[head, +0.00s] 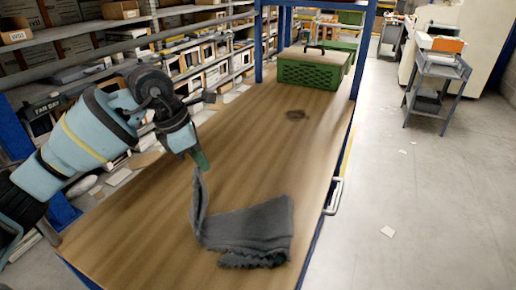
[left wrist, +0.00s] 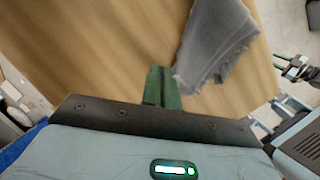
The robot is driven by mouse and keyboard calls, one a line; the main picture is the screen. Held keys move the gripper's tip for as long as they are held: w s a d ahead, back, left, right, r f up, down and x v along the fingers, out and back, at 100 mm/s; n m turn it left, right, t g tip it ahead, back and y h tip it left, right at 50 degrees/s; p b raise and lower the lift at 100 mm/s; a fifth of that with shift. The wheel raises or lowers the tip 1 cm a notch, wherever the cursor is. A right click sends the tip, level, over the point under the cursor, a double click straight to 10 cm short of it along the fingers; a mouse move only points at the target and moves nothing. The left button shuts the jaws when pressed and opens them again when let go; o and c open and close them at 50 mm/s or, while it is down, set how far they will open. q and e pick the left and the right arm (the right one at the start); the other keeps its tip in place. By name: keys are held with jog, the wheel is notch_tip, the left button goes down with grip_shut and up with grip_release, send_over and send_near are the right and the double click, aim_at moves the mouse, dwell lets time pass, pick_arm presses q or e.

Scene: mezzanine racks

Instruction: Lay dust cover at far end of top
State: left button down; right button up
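The dust cover is a grey cloth (head: 258,228) lying bunched and folded on the near part of the wooden top (head: 255,150). Its left corner stands up off the top to the green fingertips of my left gripper (head: 201,162). The cloth also shows in the left wrist view (left wrist: 215,40), right of the closed green fingers (left wrist: 162,88). My left gripper appears shut on that raised corner; the exact pinch is small in view.
A green crate (head: 308,74) stands at the top's far end between blue posts. Wood between cloth and crate is otherwise clear. Shelves (head: 190,75) line the left; a grey cart (head: 437,85) stands on the floor at right.

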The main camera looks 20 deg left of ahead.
pick_arm(q)
jog(key=shift+f, duration=1.75)
jog(key=c, duration=2.1)
grip_release()
jog(key=o, duration=1.2)
jog(key=shift+c, duration=0.2)
jog(key=v, duration=0.8)
jog(key=shift+f, duration=0.1)
